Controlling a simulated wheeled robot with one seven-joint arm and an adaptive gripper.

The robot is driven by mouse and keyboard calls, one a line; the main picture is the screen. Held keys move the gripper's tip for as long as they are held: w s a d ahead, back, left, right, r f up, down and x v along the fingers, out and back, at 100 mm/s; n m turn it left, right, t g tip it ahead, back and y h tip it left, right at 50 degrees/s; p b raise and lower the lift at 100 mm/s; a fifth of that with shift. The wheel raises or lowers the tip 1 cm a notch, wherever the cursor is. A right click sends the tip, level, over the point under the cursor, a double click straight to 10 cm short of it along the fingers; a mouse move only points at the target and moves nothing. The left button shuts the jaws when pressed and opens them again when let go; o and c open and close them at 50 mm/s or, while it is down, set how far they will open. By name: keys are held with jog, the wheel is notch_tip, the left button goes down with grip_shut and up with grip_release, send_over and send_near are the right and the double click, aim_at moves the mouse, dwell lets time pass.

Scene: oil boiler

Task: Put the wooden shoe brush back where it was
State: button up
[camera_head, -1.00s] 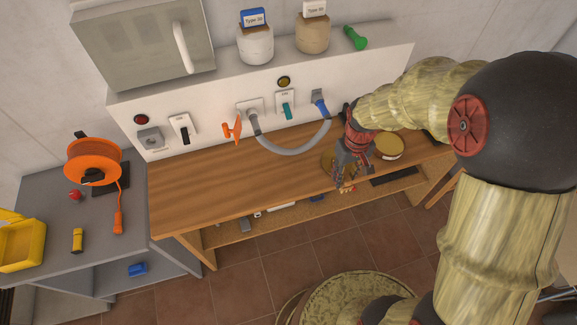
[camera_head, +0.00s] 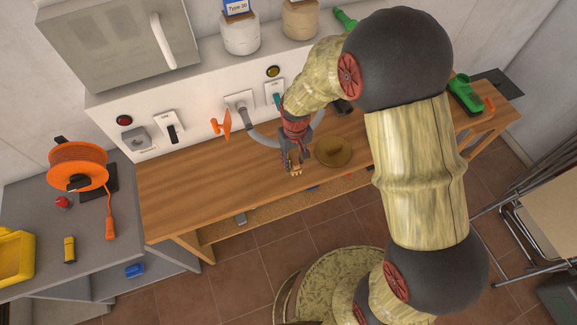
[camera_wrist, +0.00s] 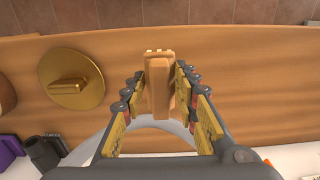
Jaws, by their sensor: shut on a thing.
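The wooden shoe brush (camera_wrist: 158,82) is a light brown block between my fingers in the wrist view. My gripper (camera_wrist: 159,100) is shut on it. In the head view my gripper (camera_head: 293,162) points down over the wooden bench (camera_head: 210,190), near its front edge, with the brush (camera_head: 296,170) small at the fingertips. I cannot tell whether the brush touches the bench top. A round brass-coloured lid or dish (camera_head: 333,151) lies just right of my gripper. It is at the left in the wrist view (camera_wrist: 72,78), with a raised bar on top.
A grey hose (camera_head: 265,137) loops behind my gripper from the white wall panel (camera_head: 200,112). The grey side table (camera_head: 40,205) holds an orange cable reel (camera_head: 78,165) and a yellow torch (camera_head: 69,249). A green object (camera_head: 466,95) lies at the right. The bench's left part is clear.

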jog(key=shift+w+a+f, duration=0.15)
jog(key=shift+a+f, duration=0.45)
jog(key=shift+f, duration=0.15)
jog(key=shift+a+f, duration=0.15)
jog(key=shift+f, duration=0.75)
jog(key=shift+a+f, duration=0.1)
jog(key=shift+f, duration=0.8)
jog(key=shift+f, duration=0.2)
jog(key=o, duration=1.1)
jog(key=shift+r, duration=0.2)
notch_tip(320, 180, up, 12)
jog(key=shift+w+d+r, duration=0.1)
jog(key=shift+r, duration=0.05)
